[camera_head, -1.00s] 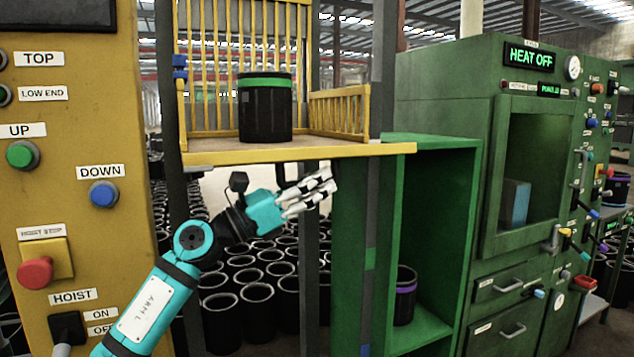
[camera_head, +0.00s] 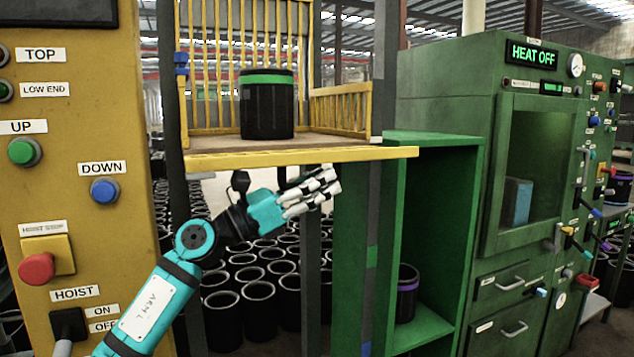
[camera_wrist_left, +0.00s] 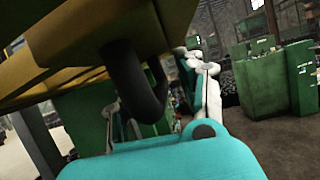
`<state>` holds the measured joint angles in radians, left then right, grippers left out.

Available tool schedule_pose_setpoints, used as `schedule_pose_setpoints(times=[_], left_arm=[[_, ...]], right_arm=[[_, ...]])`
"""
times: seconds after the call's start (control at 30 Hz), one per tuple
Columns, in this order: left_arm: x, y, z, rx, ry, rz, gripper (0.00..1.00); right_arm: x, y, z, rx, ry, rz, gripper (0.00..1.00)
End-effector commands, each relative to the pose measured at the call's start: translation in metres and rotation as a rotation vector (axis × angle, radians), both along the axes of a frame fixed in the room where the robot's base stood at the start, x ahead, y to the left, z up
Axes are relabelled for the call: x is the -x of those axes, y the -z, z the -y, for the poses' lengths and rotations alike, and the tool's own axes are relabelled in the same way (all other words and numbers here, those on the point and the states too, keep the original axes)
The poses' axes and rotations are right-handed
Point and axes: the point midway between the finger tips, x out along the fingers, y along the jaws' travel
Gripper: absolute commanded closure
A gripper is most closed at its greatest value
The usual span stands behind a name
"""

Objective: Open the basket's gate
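The yellow basket (camera_head: 218,70) stands at the hoist with barred sides and a flat yellow front ledge (camera_head: 300,156). A black sleeve with a green band (camera_head: 267,112) stands upright inside. No raised barred panel shows across its front. My left gripper (camera_head: 325,187) is just below the ledge. In the left wrist view, a black U-shaped handle (camera_wrist_left: 140,85) hangs from the underside of a yellow-and-black edge (camera_wrist_left: 70,60). The fingers are apart, with the handle showing between them; whether they touch it I cannot tell. My right gripper is not in view.
A yellow hoist panel (camera_head: 75,135) with labelled buttons stands at the left. A green open cabinet (camera_head: 440,150) holds a purple-banded sleeve (camera_head: 407,292). A green heater machine (camera_head: 440,90) stands at the right. Many black sleeves (camera_head: 258,300) stand below and behind my arm.

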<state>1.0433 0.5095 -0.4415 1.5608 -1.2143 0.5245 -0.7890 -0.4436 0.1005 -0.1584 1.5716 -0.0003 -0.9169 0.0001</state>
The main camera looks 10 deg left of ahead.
Motion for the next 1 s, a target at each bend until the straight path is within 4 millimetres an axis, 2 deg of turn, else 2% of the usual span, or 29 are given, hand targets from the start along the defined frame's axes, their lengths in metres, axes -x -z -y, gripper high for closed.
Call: schedule_pose_setpoints(times=[0.23, 0.5, 0.7, 1.0], left_arm=[[0.007, 0.006, -0.013, 0.001, -0.003, -0.001, 0.62], [0.036, 0.029, -0.057, 0.0, -0.002, -0.003, 0.62], [0.053, 0.042, -0.083, 0.0, -0.001, -0.003, 0.62], [0.061, 0.046, -0.094, 0.0, 0.0, 0.0, 0.62]], right_arm=[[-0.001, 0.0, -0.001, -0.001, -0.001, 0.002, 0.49], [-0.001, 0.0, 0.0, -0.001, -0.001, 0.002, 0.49], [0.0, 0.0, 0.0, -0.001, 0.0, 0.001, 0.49], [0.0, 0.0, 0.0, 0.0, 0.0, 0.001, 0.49]])
